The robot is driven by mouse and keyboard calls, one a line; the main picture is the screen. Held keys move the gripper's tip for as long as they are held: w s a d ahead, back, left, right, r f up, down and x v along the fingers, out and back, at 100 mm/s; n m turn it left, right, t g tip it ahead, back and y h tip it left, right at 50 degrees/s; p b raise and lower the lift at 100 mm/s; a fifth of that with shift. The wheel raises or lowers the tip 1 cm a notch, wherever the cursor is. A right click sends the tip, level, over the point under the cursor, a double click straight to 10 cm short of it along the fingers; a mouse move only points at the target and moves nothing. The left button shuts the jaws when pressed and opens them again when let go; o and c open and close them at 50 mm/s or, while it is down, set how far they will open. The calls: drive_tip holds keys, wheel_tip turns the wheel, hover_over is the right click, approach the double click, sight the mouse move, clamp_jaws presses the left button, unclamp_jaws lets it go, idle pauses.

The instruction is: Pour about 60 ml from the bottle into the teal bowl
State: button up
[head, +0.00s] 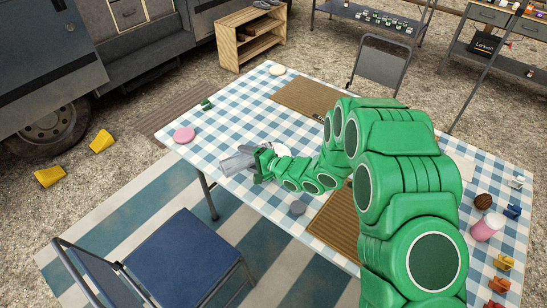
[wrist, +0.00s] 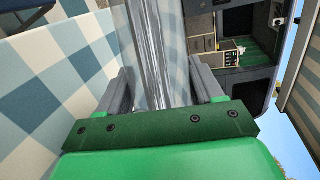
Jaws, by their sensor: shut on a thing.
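My gripper (head: 262,162) is shut on a clear, greyish bottle (head: 238,162) over the left part of the checked table. In the wrist view the bottle (wrist: 155,50) sits between the two grey fingers, its ends out of sight. The bottle looks strongly tilted in the head view. I cannot make out its mouth, its liquid level or any stream. I see no teal bowl in either view; my arm covers much of the table's middle and right.
The checked table (head: 235,115) holds a pink disc (head: 184,135), a dark green item (head: 206,103), a grey disc (head: 298,207), brown mats (head: 300,97) and a pink cup (head: 487,227). A blue chair (head: 185,255) stands in front. Clear cloth lies beyond the bottle.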

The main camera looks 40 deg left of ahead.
drive_tip(key=shift+s+r+n, duration=0.1)
drive_tip(key=shift+n, duration=0.5)
drive_tip(key=shift+s+a+f+n+t+h, duration=0.3)
drive_tip(key=shift+s+f+n+t+h, duration=0.3)
drive_tip(key=shift+s+f+n, duration=0.15)
drive_tip(key=shift+w+f+n+t+h, duration=0.1)
drive_tip(key=shift+f+n+t+h, duration=0.2)
drive_tip(key=shift+f+n+t, duration=0.2)
